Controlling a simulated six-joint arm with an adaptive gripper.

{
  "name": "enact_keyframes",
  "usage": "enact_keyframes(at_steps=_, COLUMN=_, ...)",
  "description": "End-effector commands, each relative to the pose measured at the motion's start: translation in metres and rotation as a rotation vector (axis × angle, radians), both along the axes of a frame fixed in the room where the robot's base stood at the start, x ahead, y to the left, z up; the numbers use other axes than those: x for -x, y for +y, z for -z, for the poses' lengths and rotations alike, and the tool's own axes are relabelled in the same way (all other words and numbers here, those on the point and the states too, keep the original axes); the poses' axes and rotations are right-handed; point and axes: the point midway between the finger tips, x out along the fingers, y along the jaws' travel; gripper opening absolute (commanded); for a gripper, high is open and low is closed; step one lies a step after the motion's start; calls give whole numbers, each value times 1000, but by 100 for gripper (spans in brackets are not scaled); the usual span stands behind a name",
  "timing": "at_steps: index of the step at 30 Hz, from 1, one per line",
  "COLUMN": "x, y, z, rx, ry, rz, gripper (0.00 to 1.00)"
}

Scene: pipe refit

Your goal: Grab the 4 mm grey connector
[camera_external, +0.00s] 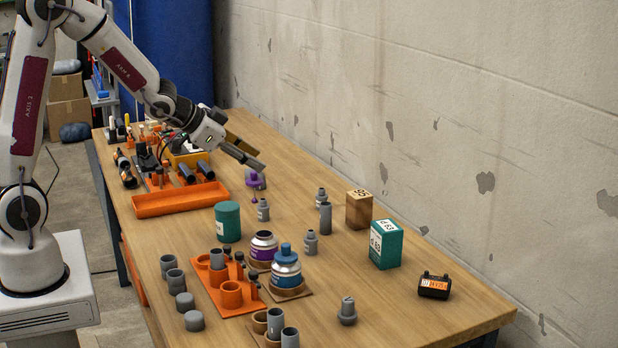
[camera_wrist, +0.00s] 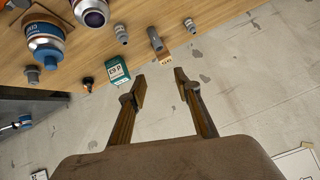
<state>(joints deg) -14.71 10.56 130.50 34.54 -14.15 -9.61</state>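Several grey connectors stand on the wooden table. One stands near the middle (camera_external: 263,211), one farther right by a grey pipe (camera_external: 321,196), one beside the blue-capped can (camera_external: 311,243) and one at the front right (camera_external: 347,313). I cannot read any size, so I cannot tell which is 4 mm. The wrist view shows grey connectors at its top (camera_wrist: 121,35), top right (camera_wrist: 189,25) and left (camera_wrist: 32,75). My gripper (camera_external: 256,158) is above the far part of the table, away from these connectors. In the wrist view its fingers (camera_wrist: 160,84) are apart with nothing between them.
A purple cap (camera_external: 255,180) with a stem shows just below my gripper. An orange tray (camera_external: 180,200), green tin (camera_external: 228,222), purple-labelled can (camera_external: 263,250), blue-capped can (camera_external: 286,268), wooden block (camera_external: 359,210) and teal box (camera_external: 385,244) stand around. A wall borders the table.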

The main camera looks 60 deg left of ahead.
Motion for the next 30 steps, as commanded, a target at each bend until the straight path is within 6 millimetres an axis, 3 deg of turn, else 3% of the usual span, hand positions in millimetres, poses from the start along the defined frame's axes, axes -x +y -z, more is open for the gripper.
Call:
enact_keyframes(at_steps=15, x=-45, y=-10, z=79, rx=113, ry=-72, rz=165, gripper=33)
enact_keyframes(at_steps=24, x=-53, y=-25, z=123, rx=221, ry=-113, rz=254, gripper=33)
enact_keyframes(at_steps=30, x=-52, y=-31, z=138, rx=272, ry=-129, rz=288, gripper=33)
